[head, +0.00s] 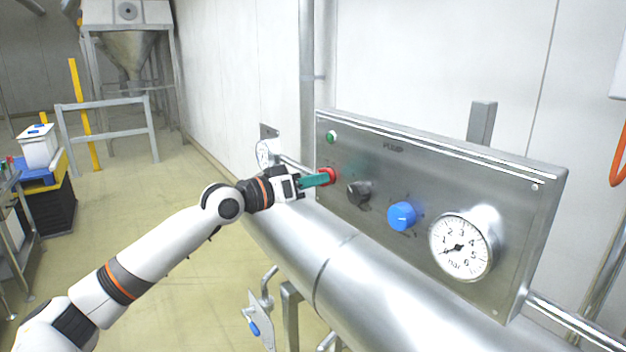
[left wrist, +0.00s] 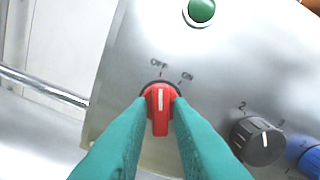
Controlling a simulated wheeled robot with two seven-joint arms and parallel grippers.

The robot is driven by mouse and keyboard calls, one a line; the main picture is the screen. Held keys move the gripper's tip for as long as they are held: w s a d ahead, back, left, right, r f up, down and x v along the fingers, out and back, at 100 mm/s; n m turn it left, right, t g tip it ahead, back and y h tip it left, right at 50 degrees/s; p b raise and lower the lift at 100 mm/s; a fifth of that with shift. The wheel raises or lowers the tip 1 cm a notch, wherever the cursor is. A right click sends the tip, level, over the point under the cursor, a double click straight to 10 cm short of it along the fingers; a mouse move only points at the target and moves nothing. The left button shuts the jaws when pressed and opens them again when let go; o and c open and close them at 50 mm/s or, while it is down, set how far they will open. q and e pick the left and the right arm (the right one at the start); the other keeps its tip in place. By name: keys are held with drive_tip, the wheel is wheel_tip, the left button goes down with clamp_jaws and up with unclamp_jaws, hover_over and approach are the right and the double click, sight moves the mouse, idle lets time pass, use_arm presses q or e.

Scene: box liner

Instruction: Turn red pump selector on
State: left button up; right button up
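The red pump selector (left wrist: 160,104) is on the left part of the steel pump panel (head: 430,165), below a green button (left wrist: 201,10). In the head view the selector (head: 328,175) is partly hidden by my left gripper (head: 328,179). In the left wrist view the teal fingers of the left gripper (left wrist: 160,108) stand apart, one on each side of the selector. I cannot tell whether they touch it. My right gripper is not in view.
To the right of the selector are a black knob (head: 358,192), a blue knob (head: 402,216) and a round bar gauge (head: 461,247). A large steel pipe (head: 345,275) runs below the panel. A small gauge (head: 264,154) stands behind my gripper.

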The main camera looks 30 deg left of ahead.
use_arm(q)
clamp_jaws()
drive_tip(key=shift+m+b, duration=3)
drive_tip(key=shift+m, duration=1.5)
drive_tip(key=shift+o, duration=2)
unclamp_jaws()
